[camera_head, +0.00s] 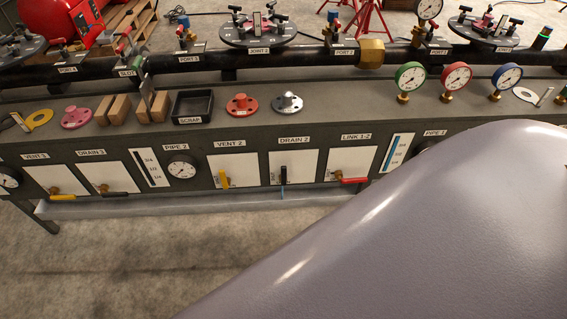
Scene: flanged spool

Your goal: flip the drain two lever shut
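The DRAIN 2 panel (302,163) is a white plate on the dark bench front, with its label above it, near the middle of the head view. Neither of my grippers is in view. A large smooth grey part of my own body fills the lower right and does not cover the DRAIN 2 panel.
Left of it, the VENT 2 yellow lever (225,179) points vertically. Right of it, the LINK 1-2 red lever (353,180) lies sideways. A pale trough (200,206) runs below. The bench top holds a black SCRAP tray (192,121), flanges, wooden blocks and gauges.

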